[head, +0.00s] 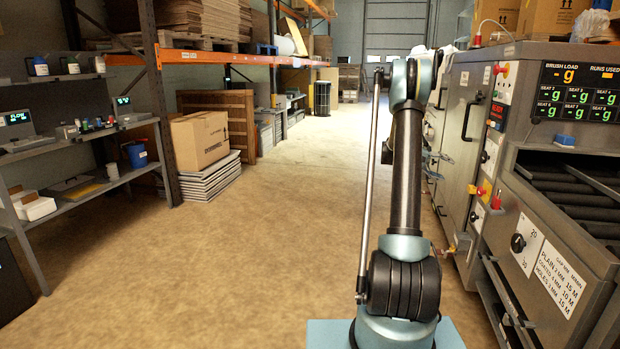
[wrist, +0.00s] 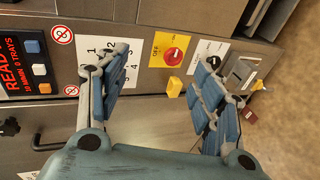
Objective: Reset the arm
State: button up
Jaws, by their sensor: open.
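My gripper (wrist: 158,90) is open and empty in the wrist view, its two blue padded fingers spread apart in front of a machine's control panel (wrist: 150,75). A red rotary knob (wrist: 174,56) on a yellow plate and a yellow part (wrist: 174,87) below it show between and beyond the fingers. In the head view my arm (head: 405,170) stands upright and bends at the top; the gripper is mostly hidden behind it.
The grey machine (head: 510,120) stands on the right, with a black display (head: 580,92) and rollers (head: 575,190). Shelves (head: 95,135) stand on the left. A cardboard box (head: 200,140) sits on stacked sheets. The floor (head: 240,265) between is clear.

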jog(key=s+a+r+n+t+y, duration=0.1)
jog(key=s+a+r+y, duration=0.25)
jog(key=s+a, duration=0.75)
jog(key=s+a+r+t+y, duration=0.2)
jog(key=s+a+r+y, duration=0.15)
jog(key=s+a, duration=0.65)
jog(key=s+a+f+y, duration=0.2)
jog(key=s+a+f, duration=0.2)
jog(key=s, duration=0.6)
jog(key=s+a+f+y, duration=0.2)
jog(key=s+a+f, duration=0.3)
jog(key=s+a, duration=0.3)
jog(key=s+a+f+n+t+y, duration=0.1)
jog(key=s+a+f, duration=0.3)
jog(key=s, duration=0.9)
jog(key=shift+a+f+y, duration=0.3)
jog(key=shift+a+y, duration=0.6)
jog(key=shift+a, duration=0.3)
